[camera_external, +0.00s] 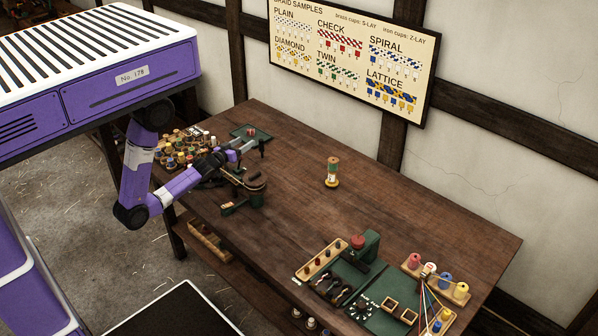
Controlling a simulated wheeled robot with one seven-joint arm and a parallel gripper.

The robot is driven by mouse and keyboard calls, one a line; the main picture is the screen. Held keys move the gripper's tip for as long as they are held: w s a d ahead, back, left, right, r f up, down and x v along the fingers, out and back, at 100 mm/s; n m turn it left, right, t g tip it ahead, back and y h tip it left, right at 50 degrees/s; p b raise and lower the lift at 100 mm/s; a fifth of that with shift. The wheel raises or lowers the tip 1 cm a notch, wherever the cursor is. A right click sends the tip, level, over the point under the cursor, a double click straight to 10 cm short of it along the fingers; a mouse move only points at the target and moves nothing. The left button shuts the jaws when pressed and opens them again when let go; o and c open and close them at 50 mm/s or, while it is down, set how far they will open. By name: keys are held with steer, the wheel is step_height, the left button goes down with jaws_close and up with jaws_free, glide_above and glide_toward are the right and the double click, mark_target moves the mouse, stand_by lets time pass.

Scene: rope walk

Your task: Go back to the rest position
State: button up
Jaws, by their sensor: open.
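My purple arm reaches over the left part of the wooden table (300,190).
Many spools (180,150) crowd the table's left end. A wooden spool (332,172) stands alone mid-table. Green mats with tools (375,318), a peg board (322,259) and a rack of coloured spools (436,278) fill the right front. The table's middle is mostly clear.

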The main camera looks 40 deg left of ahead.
steer(key=s+d+f, duration=0.1)
steer(key=s, duration=0.3)
steer(key=s+d+m+h+b, duration=0.1)
steer(key=s+d, duration=0.1)
steer(key=s, duration=0.2)
steer(key=s+d+f+m+g+h, duration=0.1)
steer(key=s, duration=0.4)
steer(key=shift+d+f, duration=0.3)
steer(key=shift+f, duration=0.05)
steer(key=s+d+r+m+b, duration=0.1)
steer(key=s, duration=0.5)
steer(key=s+d+r+g, duration=0.1)
steer(key=s+d+r, duration=0.1)
steer(key=s, duration=0.4)
steer(key=shift+m+g+h+b, duration=0.3)
steer(key=shift+m+h+b, duration=0.05)
steer(key=shift+m+h, duration=0.05)
